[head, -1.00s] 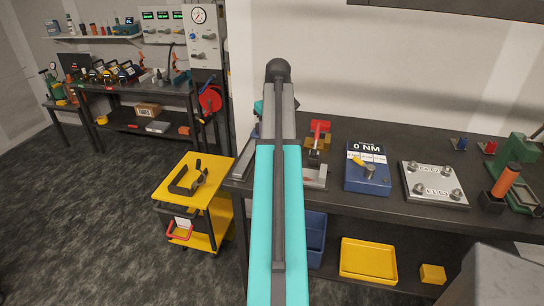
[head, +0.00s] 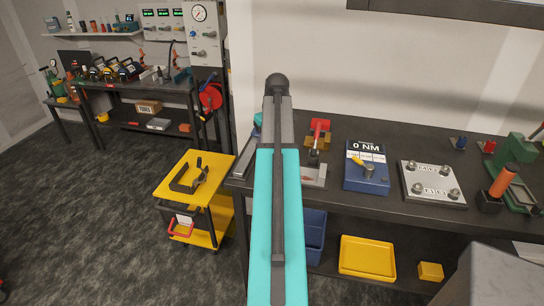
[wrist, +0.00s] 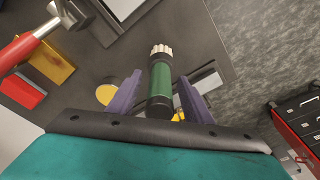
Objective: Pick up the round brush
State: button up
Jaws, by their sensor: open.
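The round brush (wrist: 161,82) shows in the wrist view as a green barrel with black bands and a tip of pale bristles. It lies between the two purple fingers of my gripper (wrist: 160,77), which are open on either side of it. I cannot tell whether either finger touches it. In the head view my arm hides both the brush and my gripper.
A red-handled tool on a brass block (head: 318,135) stands on the dark bench (head: 400,208), and is close to my gripper. A blue torque tester (head: 367,170) and a metal plate (head: 432,185) stand further right. A yellow cart (head: 212,180) is left of the bench.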

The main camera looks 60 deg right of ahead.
jog(key=c, duration=1.2)
jog(key=shift+o, duration=0.2)
jog(key=shift+r, duration=0.15)
jog(key=shift+d+r+b, duration=0.1)
jog(key=shift+r+b, duration=0.75)
jog(key=shift+r, duration=0.65)
jog(key=s+a+r+b, duration=0.1)
jog(key=s+a+b, duration=0.3)
jog(key=a, duration=1)
jog(key=s, duration=0.3)
jog(key=shift+a+r, duration=0.3)
jog(key=shift+r, duration=0.05)
